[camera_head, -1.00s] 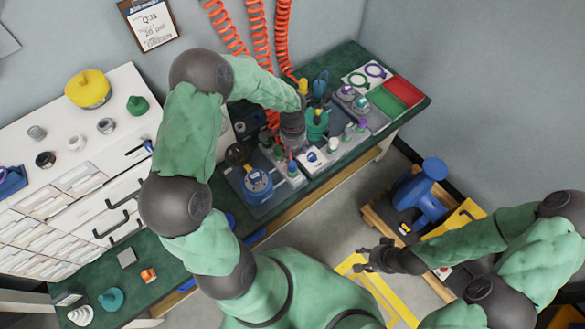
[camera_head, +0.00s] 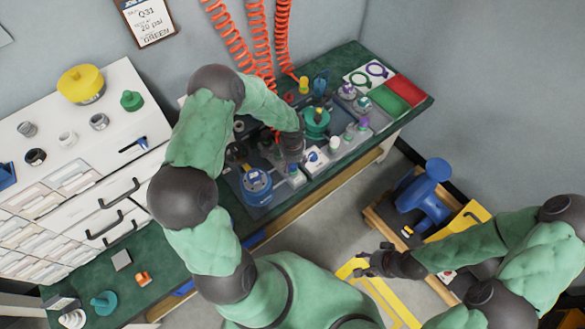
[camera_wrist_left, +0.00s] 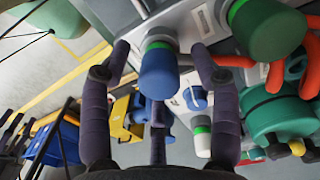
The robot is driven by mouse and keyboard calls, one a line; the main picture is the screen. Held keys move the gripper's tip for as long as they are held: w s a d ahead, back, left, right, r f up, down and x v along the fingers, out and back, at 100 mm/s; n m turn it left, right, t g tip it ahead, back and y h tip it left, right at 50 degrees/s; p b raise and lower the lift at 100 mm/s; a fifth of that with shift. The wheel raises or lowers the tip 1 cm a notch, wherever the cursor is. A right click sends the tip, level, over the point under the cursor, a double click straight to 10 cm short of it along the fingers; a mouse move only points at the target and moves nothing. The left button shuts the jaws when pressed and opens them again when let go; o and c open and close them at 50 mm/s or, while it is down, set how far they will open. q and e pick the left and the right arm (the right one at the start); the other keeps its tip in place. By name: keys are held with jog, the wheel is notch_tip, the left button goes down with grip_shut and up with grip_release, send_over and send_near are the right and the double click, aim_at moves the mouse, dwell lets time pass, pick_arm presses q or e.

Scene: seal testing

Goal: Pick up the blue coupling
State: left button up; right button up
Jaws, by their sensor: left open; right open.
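In the head view my left gripper (camera_head: 291,157) is over the bench fixtures and mostly hides the coupling. My right gripper (camera_head: 368,266) is open and empty, away from the bench.
A green cap (camera_wrist_left: 268,30) stands close to the right of the coupling in the wrist view. A blue-topped gauge (camera_head: 257,183) and a green round fitting (camera_head: 316,122) flank the left gripper. Orange coiled hoses (camera_head: 259,40) hang behind. A blue valve (camera_head: 428,195) stands at right.

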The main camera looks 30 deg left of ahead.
pick_arm(q)
grip_shut()
jog(key=shift+r, duration=0.15)
